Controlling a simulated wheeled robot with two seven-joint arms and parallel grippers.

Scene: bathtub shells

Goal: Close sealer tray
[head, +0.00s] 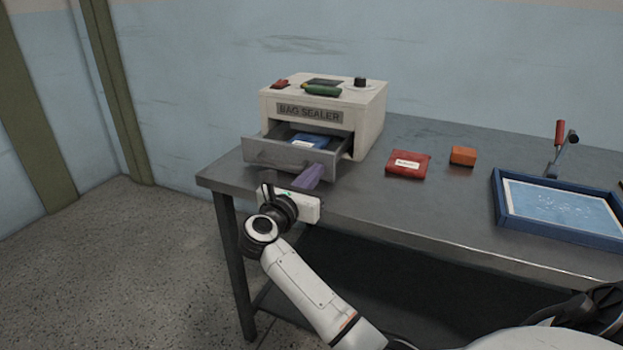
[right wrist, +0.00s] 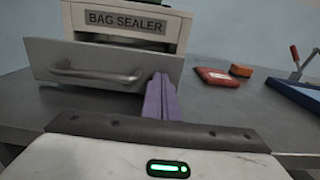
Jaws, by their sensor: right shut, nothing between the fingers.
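The bag sealer (head: 325,112) is a cream box at the back left of the grey table. Its grey tray (head: 283,155) is pulled out at the front, with a blue item (head: 309,140) inside. In the right wrist view the tray front (right wrist: 100,68) with its bar handle fills the upper left. My right gripper (head: 314,172) is shut and empty, its purple fingers close to the right part of the tray front. I cannot tell whether they touch it. The wrist view shows the fingers (right wrist: 161,98) together, in front of the tray's right end. My left gripper is not in view.
On the table (head: 400,208) right of the sealer lie a red pouch (head: 408,164) and an orange block (head: 463,156). A blue-framed tray (head: 495,195) and a red-handled lever (head: 560,133) are at the right. A green-handled item (head: 321,91) lies on top of the sealer.

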